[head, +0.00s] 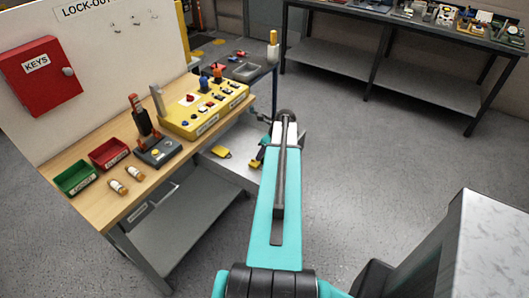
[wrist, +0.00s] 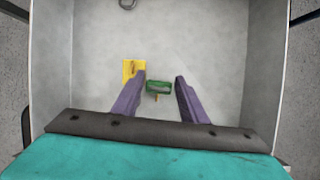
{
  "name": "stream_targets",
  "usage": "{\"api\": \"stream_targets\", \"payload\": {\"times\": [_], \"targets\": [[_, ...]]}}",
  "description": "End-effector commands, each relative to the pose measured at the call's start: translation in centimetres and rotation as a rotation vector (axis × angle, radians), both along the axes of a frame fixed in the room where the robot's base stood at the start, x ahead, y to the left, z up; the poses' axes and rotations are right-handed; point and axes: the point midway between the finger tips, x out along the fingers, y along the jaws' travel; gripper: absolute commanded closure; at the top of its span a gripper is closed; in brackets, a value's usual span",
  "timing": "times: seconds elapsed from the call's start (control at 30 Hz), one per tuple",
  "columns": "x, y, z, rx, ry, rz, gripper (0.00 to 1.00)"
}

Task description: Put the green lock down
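The green lock (wrist: 158,87) shows in the wrist view, over the pale grey floor of a shallow walled bay (wrist: 205,45). A small yellow-orange part shows at its near side. My gripper (wrist: 161,78) has its two purple fingers apart, one on each side of the lock. The lock is close to the left fingertip, and a narrow gap shows at the right one. I cannot tell its exact height above the floor. In the head view my arm largely hides the gripper.
A yellow piece (wrist: 132,68) lies beside the left finger; a dark ring (wrist: 127,4) is at the bay's far edge. In the head view, the wooden bench (head: 112,204) holds a green bin (head: 76,178), a red bin (head: 109,153) and a yellow control box (head: 205,108).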

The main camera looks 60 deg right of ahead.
Motion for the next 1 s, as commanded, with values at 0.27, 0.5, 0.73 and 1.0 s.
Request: {"api": "stream_targets", "payload": {"times": [0.27, 0.5, 0.73, 1.0], "targets": [[-0.3, 0.0, 0.9, -0.001, -0.001, 0.001, 0.61], [-1.2, 0.1, 3.0, -0.001, -0.001, 0.001, 0.61], [-2.2, 0.1, 5.6, -0.002, -0.002, 0.000, 0.61], [-3.4, 0.2, 8.5, -0.002, -0.001, 0.000, 0.61]]}}
